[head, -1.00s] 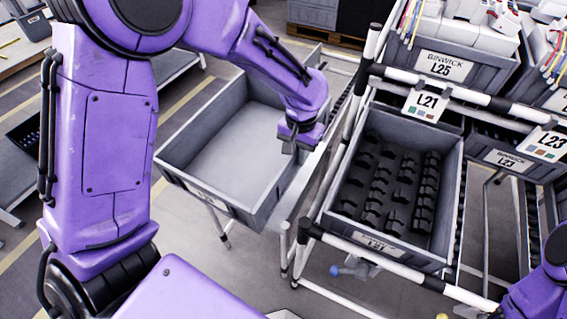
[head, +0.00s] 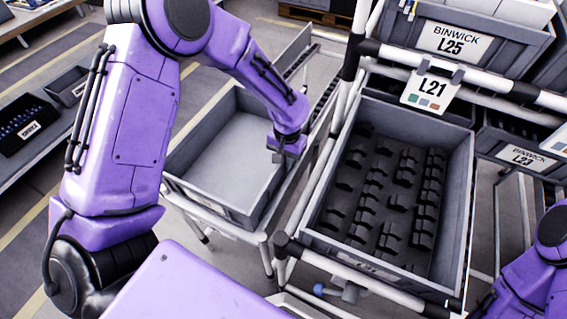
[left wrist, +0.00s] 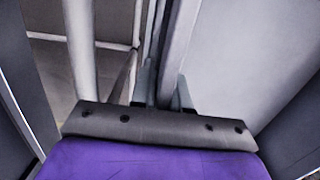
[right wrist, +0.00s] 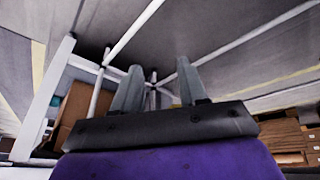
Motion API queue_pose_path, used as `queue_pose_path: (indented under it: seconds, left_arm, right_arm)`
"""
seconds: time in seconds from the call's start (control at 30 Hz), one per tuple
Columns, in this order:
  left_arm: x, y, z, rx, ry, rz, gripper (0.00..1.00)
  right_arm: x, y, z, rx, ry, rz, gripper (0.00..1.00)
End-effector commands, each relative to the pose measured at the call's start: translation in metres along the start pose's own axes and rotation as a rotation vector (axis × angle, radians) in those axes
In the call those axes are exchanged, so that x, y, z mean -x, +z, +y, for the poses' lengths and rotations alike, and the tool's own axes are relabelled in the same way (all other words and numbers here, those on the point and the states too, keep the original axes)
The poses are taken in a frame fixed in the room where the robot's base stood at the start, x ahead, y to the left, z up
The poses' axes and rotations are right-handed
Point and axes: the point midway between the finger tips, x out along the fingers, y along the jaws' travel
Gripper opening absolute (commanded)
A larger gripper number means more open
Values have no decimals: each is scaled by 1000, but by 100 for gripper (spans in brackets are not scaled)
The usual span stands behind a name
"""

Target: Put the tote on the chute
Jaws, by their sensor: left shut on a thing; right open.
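The tote is an empty grey open box (head: 215,150) left of centre in the head view. It sits within or just above the pale frame of what looks like the chute (head: 215,222), whose front bar crosses the tote's near wall. I cannot tell whether its base is fully resting. My left gripper (head: 282,155) is shut on the tote's right wall. In the left wrist view the fingers (left wrist: 163,92) straddle that wall, and the pale tote interior (left wrist: 235,60) lies to the right. My right gripper (right wrist: 160,90) is open and empty, with no tote between its fingers.
A grey bin of black parts (head: 385,190) stands on a white-railed rack close to the right, under the L21 sign (head: 431,90). Bin L25 (head: 460,45) sits above. A shelf with small dark bins (head: 35,125) stands at left. Floor shows between.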

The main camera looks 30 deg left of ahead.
Motion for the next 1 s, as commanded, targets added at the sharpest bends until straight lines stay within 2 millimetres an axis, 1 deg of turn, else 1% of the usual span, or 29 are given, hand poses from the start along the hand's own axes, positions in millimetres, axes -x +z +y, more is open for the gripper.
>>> queue_pose_path:
  seconds: [0.03, 0.1, 0.43, 0.47, 0.5, 0.53, 0.77, 0.87, 0.97, 1.0]
  left_arm:
    - [-10, 0, 0, 0, -1, -3, 0]
    - [-19, -1, 0, 0, -1, -2, 0]
    - [-22, -2, 0, 0, -1, 0, 0]
    - [-24, -1, 0, 0, 0, -1, 18]
    - [-23, -1, 0, 0, 0, 0, 31]
    - [-23, -1, 0, 0, 0, 0, 41]
    - [-23, -1, 0, 1, 0, -1, 41]
    - [-20, -1, 0, 1, 1, 0, 41]
    - [-4, -2, 0, 1, 0, 3, 41]
    - [5, -2, 0, 0, 0, 4, 41]
  right_arm:
    - [-2, 1, 0, 0, 0, 0, 43]
    - [-2, 1, 0, 0, 0, 0, 43]
    - [-2, 1, 0, 0, 0, 0, 43]
    - [-2, 1, 0, 0, 0, 0, 43]
    - [-2, 1, 0, 0, 0, 0, 43]
    - [-2, 1, 0, 0, 0, 0, 43]
    - [-2, 1, 0, 0, 0, 0, 43]
    - [-2, 1, 0, 0, 0, 0, 43]
    - [0, 0, 0, 0, 0, 0, 43]
    - [1, -1, 0, 0, 0, 0, 43]
